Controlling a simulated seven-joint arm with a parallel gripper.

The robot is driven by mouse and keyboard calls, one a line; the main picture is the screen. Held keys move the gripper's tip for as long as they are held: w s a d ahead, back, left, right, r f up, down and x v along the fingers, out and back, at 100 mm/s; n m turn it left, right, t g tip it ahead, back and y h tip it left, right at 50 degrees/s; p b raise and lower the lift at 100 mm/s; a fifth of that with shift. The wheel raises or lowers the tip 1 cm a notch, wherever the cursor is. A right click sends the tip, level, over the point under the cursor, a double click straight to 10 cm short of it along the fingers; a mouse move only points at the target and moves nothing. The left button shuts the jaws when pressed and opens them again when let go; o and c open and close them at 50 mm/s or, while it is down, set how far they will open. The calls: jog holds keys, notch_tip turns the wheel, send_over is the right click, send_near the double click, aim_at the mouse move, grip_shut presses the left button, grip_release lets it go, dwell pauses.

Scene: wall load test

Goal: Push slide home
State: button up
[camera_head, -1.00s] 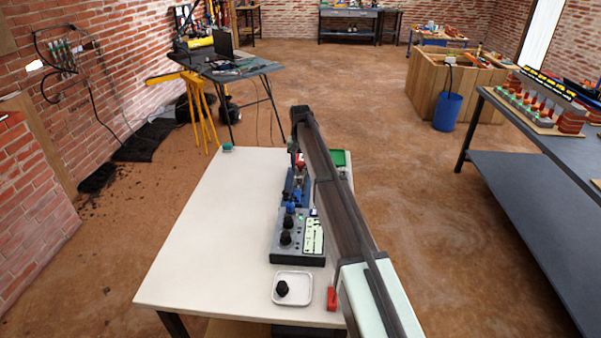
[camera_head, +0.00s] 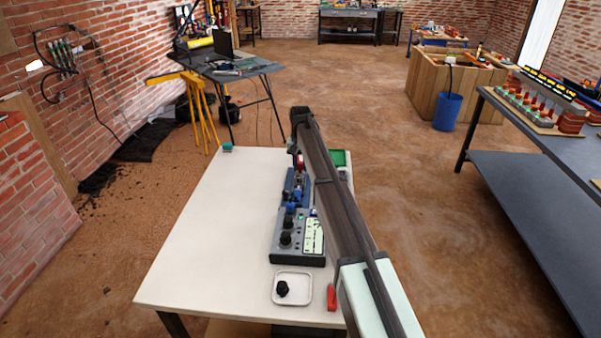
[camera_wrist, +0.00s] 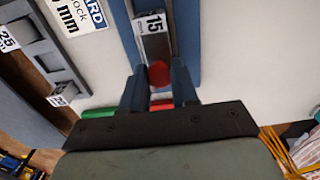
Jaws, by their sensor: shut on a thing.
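The grey slide (camera_wrist: 153,38), labelled 15, lies between two blue rails (camera_wrist: 187,35) in the wrist view. A round red knob (camera_wrist: 159,74) sits at its near end. My gripper (camera_wrist: 159,84) has its two dark fingers on either side of the knob, shut on it. In the head view the blue fixture (camera_head: 296,186) stands on the white table (camera_head: 215,230). My arm covers part of it there, and the fingertips are too small to make out.
A grey control box (camera_head: 285,246) with black knobs stands in front of the fixture. A white tray (camera_head: 276,297) holding a black knob and a red object (camera_head: 331,298) are near the front edge.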

jog(key=shift+s, duration=1.7)
jog(key=o, duration=0.7)
jog(key=shift+o, duration=0.2)
jog(key=shift+r, duration=0.1)
notch_tip(320, 180, up, 7)
dwell(0.6)
